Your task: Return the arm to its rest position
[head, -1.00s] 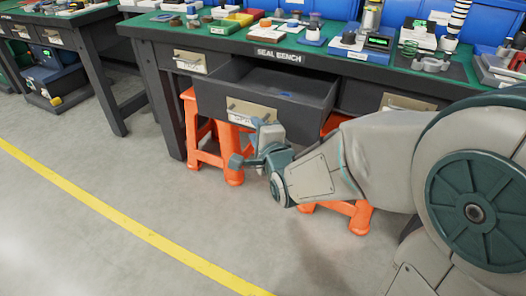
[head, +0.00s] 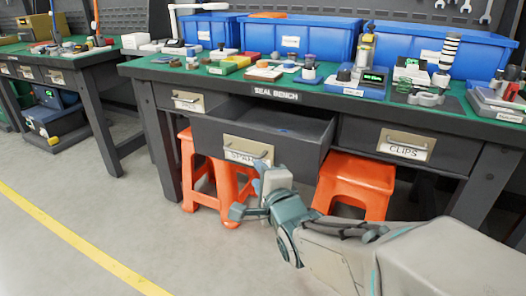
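My arm (head: 340,252) reaches in from the lower right in the head view. My gripper (head: 248,193) is at its end, in front of and below the pulled-out drawer (head: 300,158) of the seal bench. The two fingers are spread apart with nothing seen between them. The upper finger overlaps the drawer front close below its handle (head: 247,151); I cannot tell whether it touches. The drawer stands open and looks empty except for a small blue mark inside.
Orange stools (head: 354,184) stand under the bench. The closed clips drawer (head: 405,146) is to the right. The green bench top (head: 225,76) holds blue bins (head: 311,38) and small parts. Open grey floor (head: 120,210) with a yellow line lies to the left.

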